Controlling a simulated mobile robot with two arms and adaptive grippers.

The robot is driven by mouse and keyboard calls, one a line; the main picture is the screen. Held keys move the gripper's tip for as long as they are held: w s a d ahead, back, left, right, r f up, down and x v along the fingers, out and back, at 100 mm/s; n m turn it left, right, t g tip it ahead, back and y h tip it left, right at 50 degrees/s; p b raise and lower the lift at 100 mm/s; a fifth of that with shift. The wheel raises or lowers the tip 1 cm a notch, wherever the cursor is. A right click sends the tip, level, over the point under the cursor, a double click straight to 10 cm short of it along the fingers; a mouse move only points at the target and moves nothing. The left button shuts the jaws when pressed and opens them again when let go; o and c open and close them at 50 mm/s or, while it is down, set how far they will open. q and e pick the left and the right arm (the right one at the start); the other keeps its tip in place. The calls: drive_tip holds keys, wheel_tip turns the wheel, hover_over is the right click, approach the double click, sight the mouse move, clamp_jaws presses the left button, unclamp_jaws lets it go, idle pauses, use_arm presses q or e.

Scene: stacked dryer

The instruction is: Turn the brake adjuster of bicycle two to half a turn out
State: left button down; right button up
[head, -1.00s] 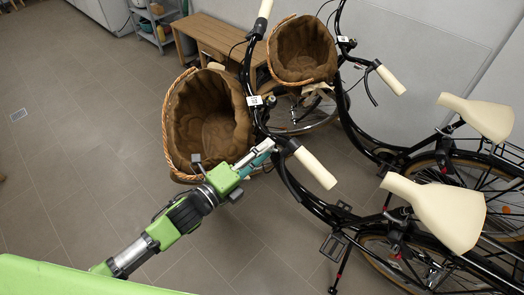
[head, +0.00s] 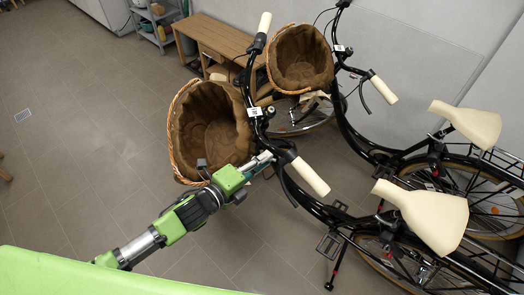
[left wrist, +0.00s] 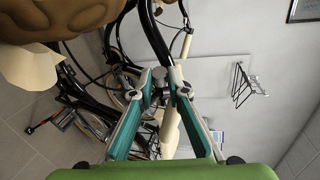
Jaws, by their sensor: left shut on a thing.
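The nearer bicycle (head: 300,198) is black, with cream grips, a cream saddle (head: 430,215) and a small white number tag (head: 255,112) that I cannot read clearly. My left gripper (head: 268,158) is at its handlebar, beside the cream grip (head: 310,177) on the right. In the left wrist view the two teal fingers of the left gripper (left wrist: 162,82) close in on a small part (left wrist: 159,77) at the bar, probably the brake adjuster. Its turn position cannot be read. The farther bicycle (head: 350,115) also has a white tag (head: 340,48). My right gripper is not in view.
A brown-lined wicker basket (head: 210,132) sits just left of my left gripper. A second basket (head: 300,58) is on the farther bicycle. A wooden bench (head: 225,38) stands behind, and a grey shelf cart (head: 158,25) at the back.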

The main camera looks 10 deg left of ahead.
use_arm(q)
drive_tip(key=n+g+y+p, duration=0.1)
drive_tip(key=p, duration=0.1)
drive_tip(key=n+g+y+p, duration=0.1)
drive_tip(key=g+p, duration=0.1)
drive_tip(key=shift+w+r+p, duration=0.15)
drive_tip(key=shift+r+p, duration=0.15)
drive_tip(key=shift+r, duration=0.1)
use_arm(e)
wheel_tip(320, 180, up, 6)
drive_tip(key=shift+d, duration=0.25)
use_arm(q)
drive_tip(key=shift+d, duration=0.1)
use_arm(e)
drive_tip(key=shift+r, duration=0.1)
use_arm(q)
drive_tip(key=c, duration=2)
unclamp_jaws()
drive_tip(key=shift+o, duration=0.2)
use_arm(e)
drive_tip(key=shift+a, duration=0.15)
use_arm(q)
drive_tip(key=v, duration=1.2)
drive_tip(key=shift+r, duration=0.15)
